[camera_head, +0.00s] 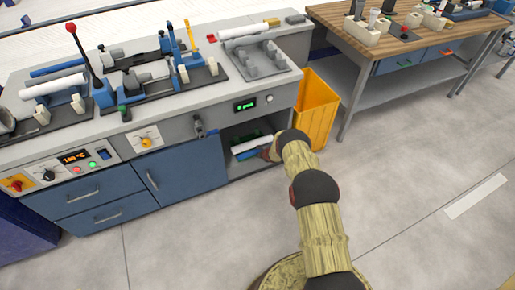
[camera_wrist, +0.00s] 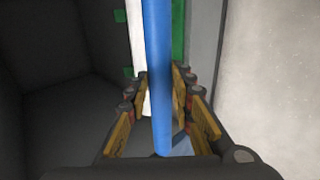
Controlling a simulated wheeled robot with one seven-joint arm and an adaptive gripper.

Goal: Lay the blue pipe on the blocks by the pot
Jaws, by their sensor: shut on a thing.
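The blue pipe (camera_wrist: 159,60) runs lengthwise up the middle of the wrist view, between the two fingers. My gripper (camera_wrist: 161,92) is shut on it. In the head view, my arm reaches into the open shelf (camera_head: 238,172) under the counter, and the gripper is mostly hidden there. A blue pipe (camera_head: 247,154) shows in that shelf beside white and green ones. On the counter, grey blocks (camera_head: 265,62) stand on a plate at the right, and pale blocks (camera_head: 42,114) stand at the left.
A white pipe (camera_wrist: 138,35) and a green pipe (camera_wrist: 178,30) lie close by the held pipe. Dark shelf walls enclose the left side. A yellow bin (camera_head: 316,108) stands right of the shelf. A red-knobbed lever (camera_head: 72,29) rises from the counter. The floor in front is clear.

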